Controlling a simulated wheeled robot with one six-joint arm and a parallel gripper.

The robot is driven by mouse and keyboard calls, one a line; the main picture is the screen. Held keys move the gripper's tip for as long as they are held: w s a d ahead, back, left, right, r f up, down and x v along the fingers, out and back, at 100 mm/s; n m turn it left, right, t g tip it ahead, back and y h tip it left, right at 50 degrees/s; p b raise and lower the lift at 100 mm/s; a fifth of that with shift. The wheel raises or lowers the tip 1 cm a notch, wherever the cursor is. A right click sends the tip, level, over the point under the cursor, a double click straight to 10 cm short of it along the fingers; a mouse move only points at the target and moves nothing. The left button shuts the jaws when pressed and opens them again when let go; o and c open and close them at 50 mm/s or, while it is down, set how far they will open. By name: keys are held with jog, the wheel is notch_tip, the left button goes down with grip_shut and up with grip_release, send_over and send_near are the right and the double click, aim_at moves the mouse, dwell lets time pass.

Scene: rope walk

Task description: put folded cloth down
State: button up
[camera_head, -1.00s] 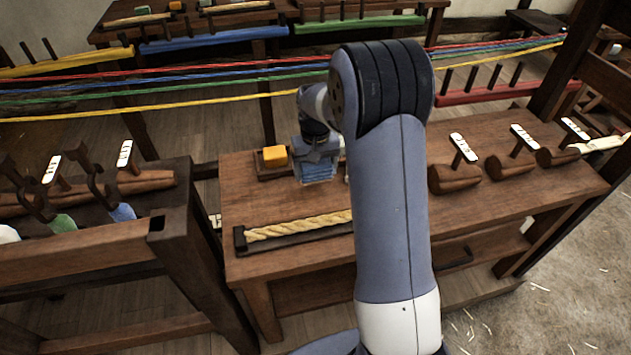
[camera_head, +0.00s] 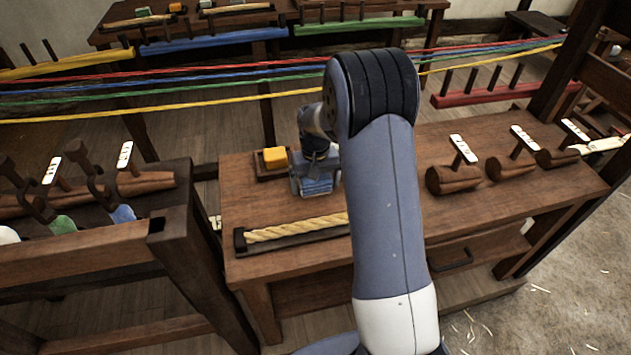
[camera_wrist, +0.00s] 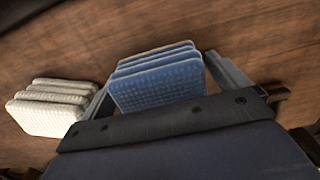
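The blue folded cloth (camera_head: 318,187) is a small layered stack on the wooden bench top, just right of the yellow block. In the wrist view the cloth (camera_wrist: 158,78) lies between the two fingers of my gripper (camera_wrist: 160,75). The fingers stand along its left and right sides, with a narrow gap at the right finger; contact at the left finger is hard to judge. In the head view my gripper (camera_head: 316,184) is low over the bench, its fingers flanking the cloth. A white folded cloth (camera_wrist: 50,107) lies left of the blue one in the wrist view.
A yellow block (camera_head: 274,156) sits in a small wooden tray left of the gripper. A rope length (camera_head: 297,227) lies in a dark holder at the bench's front edge. Wooden tools with white labels (camera_head: 463,149) stand right. Coloured ropes (camera_head: 190,85) stretch behind the bench.

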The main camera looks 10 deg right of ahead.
jog(key=shift+o, duration=0.2)
notch_tip(320, 180, up, 12)
jog(key=shift+r, duration=0.15)
dwell(0.4)
notch_tip(320, 180, down, 12)
jog(key=shift+r, duration=1.85)
jog(key=shift+f, duration=0.15)
